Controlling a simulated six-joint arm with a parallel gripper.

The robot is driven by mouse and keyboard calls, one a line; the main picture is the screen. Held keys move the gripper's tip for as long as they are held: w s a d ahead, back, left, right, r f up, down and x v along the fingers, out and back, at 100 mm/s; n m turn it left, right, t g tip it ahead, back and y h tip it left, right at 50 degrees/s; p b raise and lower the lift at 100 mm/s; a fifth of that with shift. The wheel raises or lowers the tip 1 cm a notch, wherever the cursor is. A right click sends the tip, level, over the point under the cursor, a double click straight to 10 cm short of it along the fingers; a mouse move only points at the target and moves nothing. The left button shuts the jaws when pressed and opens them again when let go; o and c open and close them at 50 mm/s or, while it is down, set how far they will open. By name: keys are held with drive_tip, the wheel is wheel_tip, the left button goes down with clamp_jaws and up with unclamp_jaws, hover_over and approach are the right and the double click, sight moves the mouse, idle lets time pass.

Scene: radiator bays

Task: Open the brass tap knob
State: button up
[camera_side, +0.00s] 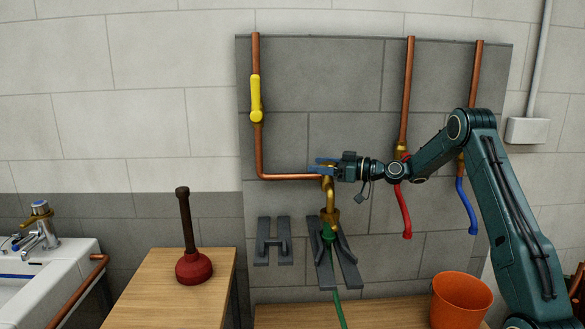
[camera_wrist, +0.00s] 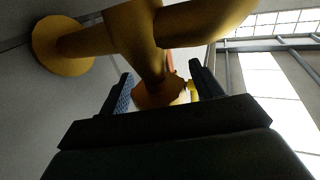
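The brass tap (camera_side: 329,190) hangs at the end of the left copper pipe on the grey wall panel. A green hose fitting and hose run down below it. My gripper (camera_side: 323,165) is at the top of the tap, with its blue fingertips at the height of the knob. In the wrist view, a round brass part (camera_wrist: 160,94), seemingly the knob, shows between my two spread fingers. Thick brass tubing crosses above it. The frames do not show whether the fingers press on the knob. Part of the knob is hidden by the fingers.
A yellow lever valve (camera_side: 255,98) is up the left pipe. A red lever (camera_side: 402,210) and a blue lever (camera_side: 466,205) hang to the right. Below are grey wall brackets (camera_side: 274,243), an orange bucket (camera_side: 461,302), and a plunger (camera_side: 194,266) on a wooden top.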

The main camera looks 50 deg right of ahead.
drive_tip(key=shift+s+d, duration=0.1)
drive_tip(key=shift+s, duration=0.05)
drive_tip(key=v, duration=0.7)
idle(0.3)
drive_tip(key=shift+s, duration=0.25)
drive_tip(key=s+a+m+t+h, duration=0.1)
drive_tip(key=s+m+h, duration=0.2)
drive_tip(key=s+h, duration=0.2)
drive_tip(key=shift+s+m, duration=0.3)
drive_tip(key=shift+s, duration=0.55)
drive_tip(key=shift+w+f, duration=0.15)
drive_tip(key=w, duration=0.4)
drive_tip(key=w+a, duration=0.1)
drive_tip(key=w, duration=0.8)
drive_tip(key=shift+w+a, duration=0.15)
drive_tip(key=shift+w, duration=0.15)
